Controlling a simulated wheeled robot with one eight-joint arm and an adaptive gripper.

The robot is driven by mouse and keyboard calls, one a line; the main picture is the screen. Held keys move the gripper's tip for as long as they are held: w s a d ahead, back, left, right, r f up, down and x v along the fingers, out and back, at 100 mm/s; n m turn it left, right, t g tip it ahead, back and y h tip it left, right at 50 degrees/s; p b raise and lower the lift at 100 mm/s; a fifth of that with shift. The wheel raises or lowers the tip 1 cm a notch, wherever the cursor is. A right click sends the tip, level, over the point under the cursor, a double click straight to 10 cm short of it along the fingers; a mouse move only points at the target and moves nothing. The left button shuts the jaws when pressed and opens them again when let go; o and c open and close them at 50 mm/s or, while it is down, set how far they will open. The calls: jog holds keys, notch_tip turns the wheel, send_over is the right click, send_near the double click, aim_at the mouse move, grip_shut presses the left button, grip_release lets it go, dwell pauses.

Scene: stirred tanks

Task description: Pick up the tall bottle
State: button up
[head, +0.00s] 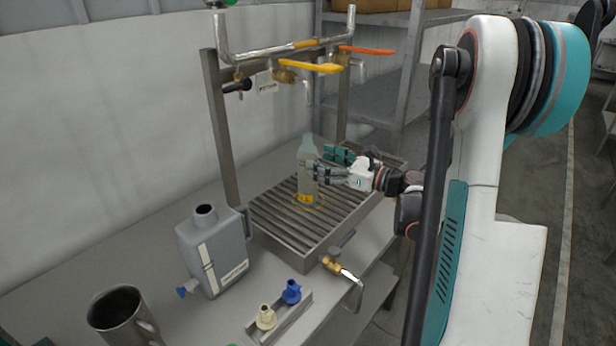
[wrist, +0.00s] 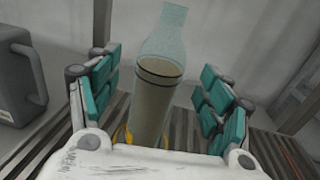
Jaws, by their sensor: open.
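The tall bottle (head: 307,172) is clear glass with a cloudy, pale liquid in its lower part and a yellow mark near its base. It stands upright on the slatted metal drain tray (head: 272,222). My gripper (head: 326,162) reaches in from the right at the bottle's mid-height. In the wrist view, the bottle (wrist: 160,85) stands between the teal-padded fingers of my gripper (wrist: 162,92), with a visible gap on each side. The fingers are open. The bottle's base is partly hidden by the gripper's body in the wrist view.
A grey jerrycan (head: 212,250) stands left of the tray, and a metal mug (head: 122,318) is at the front left. A pipe frame with yellow (head: 314,66) and orange (head: 366,50) valve handles hangs above the bottle. A brass tap (head: 333,264) and small fittings (head: 266,317) are in front.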

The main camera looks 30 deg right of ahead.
aim_at(308, 157)
jog(key=b+x, duration=0.2)
jog(key=x, duration=0.3)
jog(key=shift+w+f, duration=0.1)
jog(key=shift+f, duration=0.05)
grip_shut()
